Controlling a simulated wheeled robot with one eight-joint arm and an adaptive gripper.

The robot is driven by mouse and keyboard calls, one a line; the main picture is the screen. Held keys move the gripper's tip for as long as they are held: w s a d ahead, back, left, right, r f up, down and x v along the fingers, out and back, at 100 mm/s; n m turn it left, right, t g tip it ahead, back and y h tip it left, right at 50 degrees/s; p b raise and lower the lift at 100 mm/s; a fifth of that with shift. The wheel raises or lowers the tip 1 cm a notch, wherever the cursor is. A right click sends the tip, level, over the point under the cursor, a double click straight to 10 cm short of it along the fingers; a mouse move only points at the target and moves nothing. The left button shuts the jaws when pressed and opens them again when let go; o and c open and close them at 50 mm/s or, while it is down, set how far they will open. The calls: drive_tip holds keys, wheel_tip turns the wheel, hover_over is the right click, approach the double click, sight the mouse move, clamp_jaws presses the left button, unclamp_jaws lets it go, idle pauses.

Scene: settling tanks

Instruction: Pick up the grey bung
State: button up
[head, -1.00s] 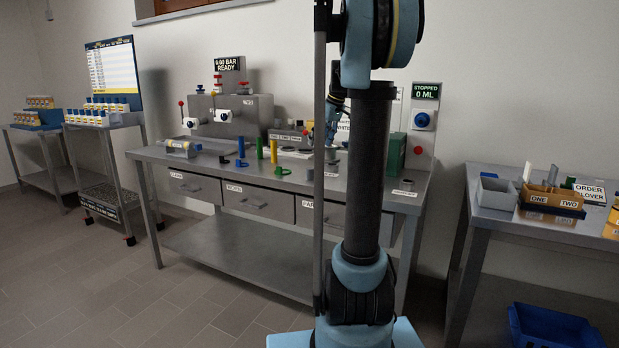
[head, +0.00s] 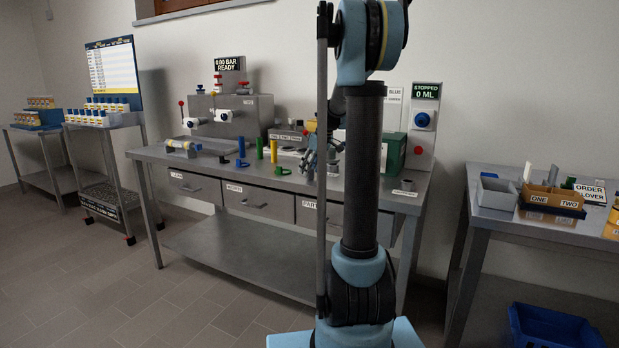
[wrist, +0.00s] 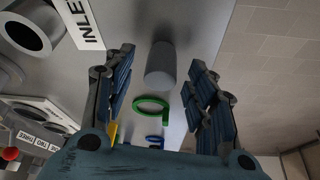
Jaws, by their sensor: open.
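The grey bung (wrist: 160,66) shows in the wrist view as a plain grey cylinder on the metal bench top. My gripper (wrist: 163,58) is open, with one finger at the left of the bung and one at the right. Gaps show between both fingers and the bung; I cannot tell the height left between them. In the head view my gripper (head: 316,172) is small, low over the bench near its front edge. I cannot make out the bung there.
A green ring (wrist: 163,110) and a blue ring (wrist: 154,138) lie near the bung in the wrist view. The bench (head: 200,165) also carries coloured cylinders and a green box (head: 393,152). A pipe opening (wrist: 30,27) marked INLET is at upper left in the wrist view.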

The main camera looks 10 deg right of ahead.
drive_tip(key=shift+x, duration=0.8)
drive_tip(key=c, duration=1.2)
